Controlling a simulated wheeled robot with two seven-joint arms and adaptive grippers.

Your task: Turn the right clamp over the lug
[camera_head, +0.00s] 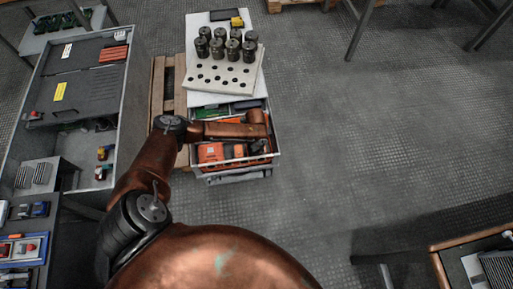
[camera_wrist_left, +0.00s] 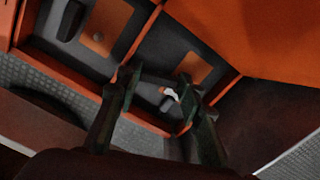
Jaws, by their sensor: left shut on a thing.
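My left gripper (camera_wrist_left: 155,82) reaches into an orange-framed unit with a grey inside in the left wrist view. Its two dark fingers stand a little apart, shut on a dark bar-like piece between their tips, likely the right clamp. An orange plate (camera_wrist_left: 196,68) lies just beyond the right finger, and a small white piece shows by the tips. A second orange plate (camera_wrist_left: 108,28) and a dark oblong part (camera_wrist_left: 71,20) lie farther up. I cannot make out the lug for certain. In the head view the left gripper (camera_head: 258,147) is small, above the open grey bin. The right gripper is out of view.
The bin (camera_head: 236,172) holds orange boxes (camera_head: 210,153). Behind it, a pale perforated board (camera_head: 215,84) carries several dark cylinders (camera_head: 233,48). A grey cabinet (camera_head: 88,70) stands left. A bench (camera_head: 470,250) is at lower right. The floor between is clear.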

